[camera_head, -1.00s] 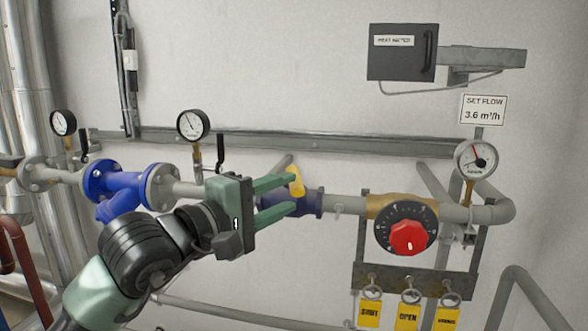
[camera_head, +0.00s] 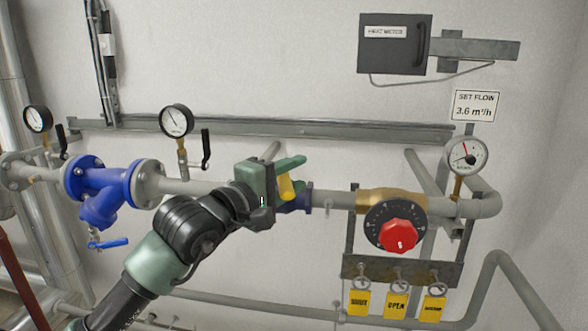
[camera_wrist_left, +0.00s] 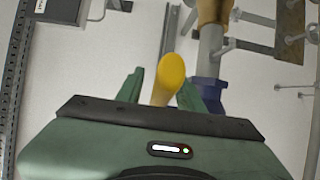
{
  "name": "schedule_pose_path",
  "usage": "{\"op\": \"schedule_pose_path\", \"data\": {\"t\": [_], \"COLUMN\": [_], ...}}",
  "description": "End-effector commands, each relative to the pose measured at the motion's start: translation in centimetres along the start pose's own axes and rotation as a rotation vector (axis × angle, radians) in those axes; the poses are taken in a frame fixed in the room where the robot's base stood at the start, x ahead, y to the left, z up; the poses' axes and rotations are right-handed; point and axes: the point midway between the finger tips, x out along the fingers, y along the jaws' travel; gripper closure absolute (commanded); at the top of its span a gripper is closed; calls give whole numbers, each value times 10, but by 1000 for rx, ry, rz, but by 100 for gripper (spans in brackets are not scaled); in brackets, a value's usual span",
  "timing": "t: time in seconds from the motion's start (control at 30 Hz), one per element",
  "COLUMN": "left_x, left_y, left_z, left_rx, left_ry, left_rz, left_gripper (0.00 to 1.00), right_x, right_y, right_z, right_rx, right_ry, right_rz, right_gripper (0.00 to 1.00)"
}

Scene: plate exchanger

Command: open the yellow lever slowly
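The yellow lever (camera_head: 286,187) is on the dark blue valve (camera_head: 300,198) in the pipe, left of the red knob. My left gripper (camera_head: 287,175) is at the lever, coming in from the left. In the left wrist view, the lever (camera_wrist_left: 168,80) stands between the two green fingers of my left gripper (camera_wrist_left: 163,92). A gap shows between the left finger and the lever; the right finger looks very close to it, and contact cannot be told. The gripper hides part of the valve in the head view. My right gripper is not in view.
A red knob (camera_head: 399,235) on a black dial is to the right, with yellow tags (camera_head: 396,305) below. Black-handled gauge valves (camera_head: 206,149) and a blue strainer (camera_head: 100,188) are to the left. The wall above the rail is mostly clear.

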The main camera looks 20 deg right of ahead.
Motion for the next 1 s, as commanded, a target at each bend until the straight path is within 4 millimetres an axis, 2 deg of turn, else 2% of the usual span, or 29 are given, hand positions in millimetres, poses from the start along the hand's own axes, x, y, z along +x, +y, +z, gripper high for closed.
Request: {"op": "schedule_pose_path", "data": {"t": [0.17,0.2,0.33,1.0], "left_x": [0,0,0,0], "left_y": [0,0,0,0], "left_z": [0,0,0,0], "left_rx": [0,0,0,0], "left_ry": [-1,-1,-1,0], "left_rz": [1,1,0,0], "left_gripper": [63,66,100,100], "right_x": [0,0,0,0], "right_y": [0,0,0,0], "right_z": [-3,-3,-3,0], "right_rx": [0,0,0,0], "right_ry": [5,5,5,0], "right_rz": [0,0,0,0], "right_gripper": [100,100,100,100]}}
